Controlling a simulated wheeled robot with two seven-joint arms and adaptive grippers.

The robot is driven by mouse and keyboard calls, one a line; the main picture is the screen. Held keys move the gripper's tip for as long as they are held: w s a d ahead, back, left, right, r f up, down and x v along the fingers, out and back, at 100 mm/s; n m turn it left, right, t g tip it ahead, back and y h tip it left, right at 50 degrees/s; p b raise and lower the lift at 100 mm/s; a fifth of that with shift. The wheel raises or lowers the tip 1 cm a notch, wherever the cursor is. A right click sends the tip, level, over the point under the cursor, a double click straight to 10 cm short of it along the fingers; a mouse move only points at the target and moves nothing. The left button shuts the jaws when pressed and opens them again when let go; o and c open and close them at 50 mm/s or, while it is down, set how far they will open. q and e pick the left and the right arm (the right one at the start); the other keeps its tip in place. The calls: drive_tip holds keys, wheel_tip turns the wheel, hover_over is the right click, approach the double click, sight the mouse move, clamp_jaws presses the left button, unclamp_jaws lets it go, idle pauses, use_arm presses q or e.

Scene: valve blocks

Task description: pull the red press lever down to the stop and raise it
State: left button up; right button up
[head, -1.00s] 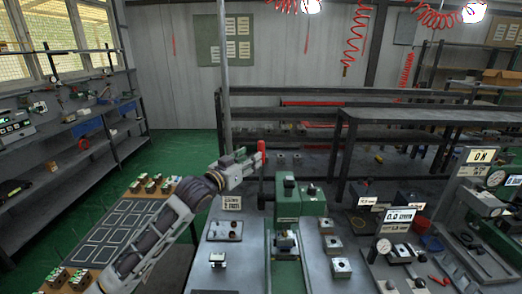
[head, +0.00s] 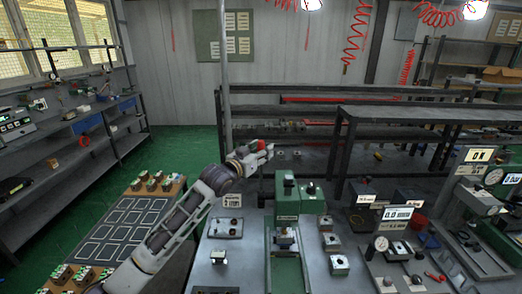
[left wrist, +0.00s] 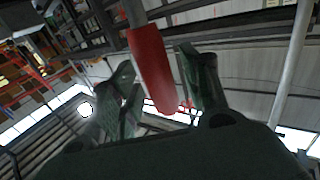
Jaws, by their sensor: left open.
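The red press lever grip (left wrist: 152,70) shows large in the left wrist view, on a grey rod. It lies between the two fingers of my left gripper (left wrist: 163,92), which are apart and not closed on it. In the head view the left gripper (head: 256,157) is at the red grip (head: 268,147), up and to the left of the green press (head: 287,196). The gripper partly hides the grip there. A small valve block (head: 284,239) sits on the press bed, below the press head. My right gripper is not in view.
A board with several blocks (head: 80,272) lies at the left. More blocks stand on the bench beside the press, including one at front right (head: 339,265). A gauge (head: 381,244) and small displays stand to the right. A grey pole (head: 226,120) rises behind the gripper.

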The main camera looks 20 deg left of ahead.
use_arm(q)
drive_tip(key=c, duration=0.9)
clamp_jaws()
